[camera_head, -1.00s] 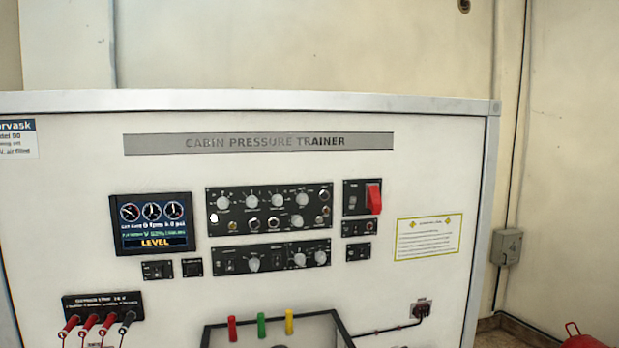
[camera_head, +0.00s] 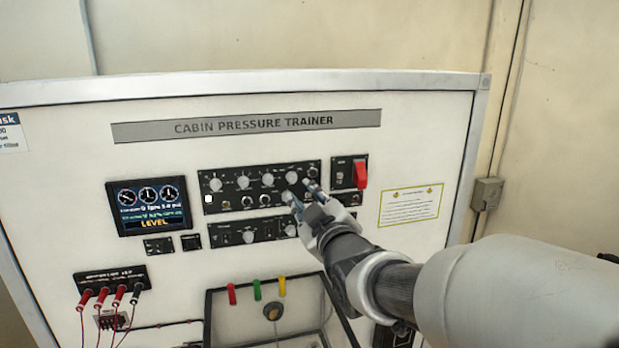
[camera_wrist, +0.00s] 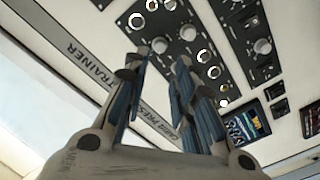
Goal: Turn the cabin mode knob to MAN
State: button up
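The upper black control panel (camera_head: 231,202) carries a row of grey knobs. The lower black panel (camera_head: 233,238) has more knobs, one at its middle left (camera_head: 248,236). Labels are too small to read, so I cannot tell which is the cabin mode knob. My gripper (camera_head: 301,193) is in front of the upper panel's right part, just below a grey knob (camera_head: 292,177), and hides part of both panels. In the wrist view my gripper (camera_wrist: 161,62) is open, its blue-padded fingers apart. A knob (camera_wrist: 160,45) shows between and beyond the tips; contact is not visible.
A display (camera_head: 150,206) left of the panels reads LEVEL. A red guarded switch (camera_head: 361,175) stands close right of my gripper. Red, green and yellow handles (camera_head: 257,290) rise below. Cable plugs (camera_head: 101,297) are at lower left.

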aim_at(293, 179)
jog(key=p+x, duration=0.2)
jog(key=x, duration=0.7)
jog(key=shift+c, duration=0.4)
grip_shut()
